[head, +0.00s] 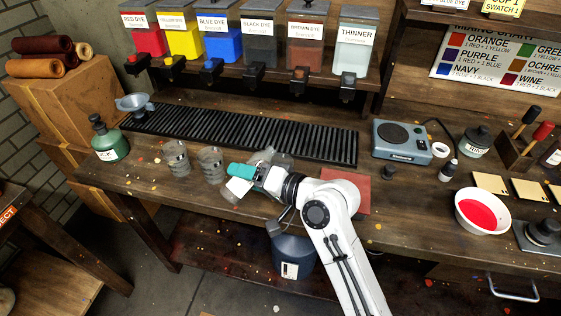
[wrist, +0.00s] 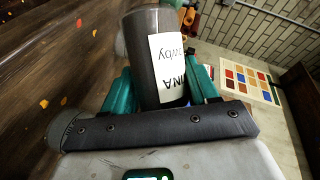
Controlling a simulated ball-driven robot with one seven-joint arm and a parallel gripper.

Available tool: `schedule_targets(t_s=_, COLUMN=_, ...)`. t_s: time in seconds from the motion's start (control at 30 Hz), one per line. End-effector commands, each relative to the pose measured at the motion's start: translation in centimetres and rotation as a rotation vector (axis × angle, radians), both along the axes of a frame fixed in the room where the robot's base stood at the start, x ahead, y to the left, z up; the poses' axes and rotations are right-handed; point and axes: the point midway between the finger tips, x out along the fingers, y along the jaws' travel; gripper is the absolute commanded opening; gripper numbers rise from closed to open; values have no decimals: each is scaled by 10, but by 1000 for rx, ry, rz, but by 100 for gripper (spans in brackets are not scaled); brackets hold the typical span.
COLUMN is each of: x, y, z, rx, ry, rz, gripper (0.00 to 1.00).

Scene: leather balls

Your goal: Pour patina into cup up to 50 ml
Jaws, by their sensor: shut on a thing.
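My gripper (head: 243,173) has teal fingers, which also show in the wrist view (wrist: 160,92). It is shut on a grey bottle (wrist: 140,50) whose white label ends in "INA", the patina bottle. In the head view its white label (head: 239,187) shows beside the fingers, and most of the bottle is hidden; I cannot tell its exact tilt. Two clear measuring cups, one left (head: 176,158) and one right (head: 211,163), stand on the bench left of my gripper. The right cup is nearer, apart from the fingers. I cannot tell any fill in them.
A black slatted rack (head: 240,137) runs behind the cups, under the dye dispensers (head: 262,42). A green bottle (head: 108,143) and a grey funnel (head: 133,104) are at the left.

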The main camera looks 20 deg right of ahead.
Motion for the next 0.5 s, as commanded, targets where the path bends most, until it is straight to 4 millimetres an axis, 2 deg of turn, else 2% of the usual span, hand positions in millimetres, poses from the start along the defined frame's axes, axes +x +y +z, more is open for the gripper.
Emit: schedule_targets(t_s=0.5, x=0, y=0, z=0, rx=30, ry=10, rz=-1, gripper=22)
